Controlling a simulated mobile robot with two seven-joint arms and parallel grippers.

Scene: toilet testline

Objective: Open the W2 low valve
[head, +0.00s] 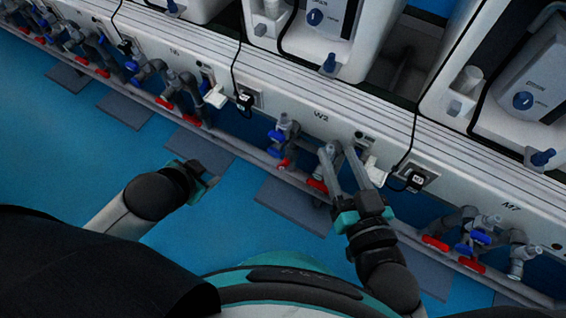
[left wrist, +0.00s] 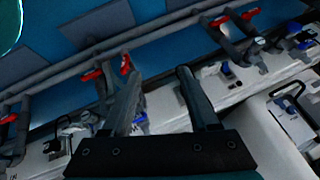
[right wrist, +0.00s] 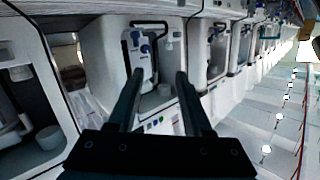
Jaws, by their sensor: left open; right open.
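The W2 station's label (head: 321,115) is on the white rail in the head view. Below it are blue handles (head: 275,136) and red handles, one red (head: 283,163) on the left and one red (head: 316,185) lower right. My right gripper (head: 338,152) is open in front of the W2 pipes, its fingers overlapping the pipework beside the lower red handle and hiding part of it. I cannot tell whether it touches. My left gripper (head: 213,180) is open, lower left of W2, over the blue floor. The left wrist view shows red handles (left wrist: 125,65) beyond its open fingers.
A long pipe runs along the rail's foot, with more valves at the neighbouring station M7 (head: 511,205) and to the left. White toilet units (right wrist: 148,60) stand above. Blue floor (head: 70,110) is open at left.

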